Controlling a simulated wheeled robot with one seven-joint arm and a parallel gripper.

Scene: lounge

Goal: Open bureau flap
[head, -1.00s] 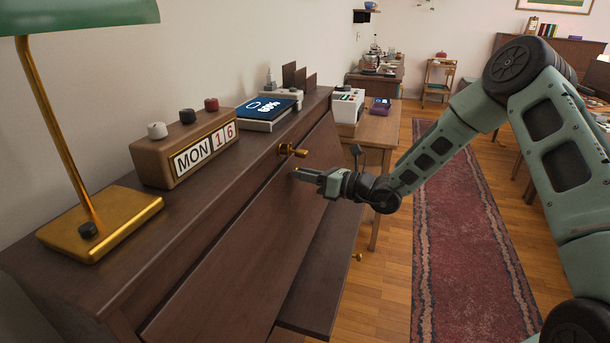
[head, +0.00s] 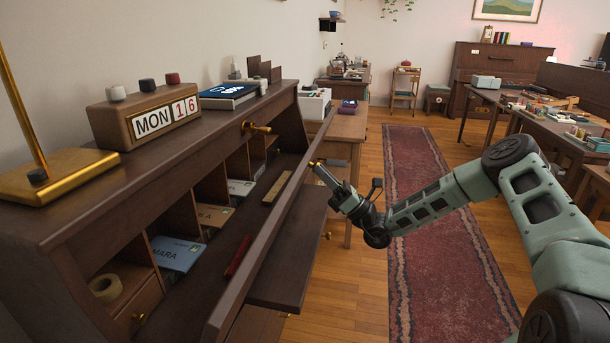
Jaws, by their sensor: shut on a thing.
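The dark wooden bureau (head: 120,192) stands at the left. Its flap (head: 262,240) is tilted outward, partly open, and is seen nearly edge-on from above. My gripper (head: 317,168) is at the flap's upper edge, shut on the small brass knob (head: 311,163). The jaws hide most of the knob. A brass handle (head: 257,128) sticks out from the bureau's top rail, apart from my gripper. Behind the flap, compartments show letters (head: 178,253), a roll of tape (head: 106,287) and a red pen (head: 238,256).
A side table (head: 345,127) stands beyond the bureau.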

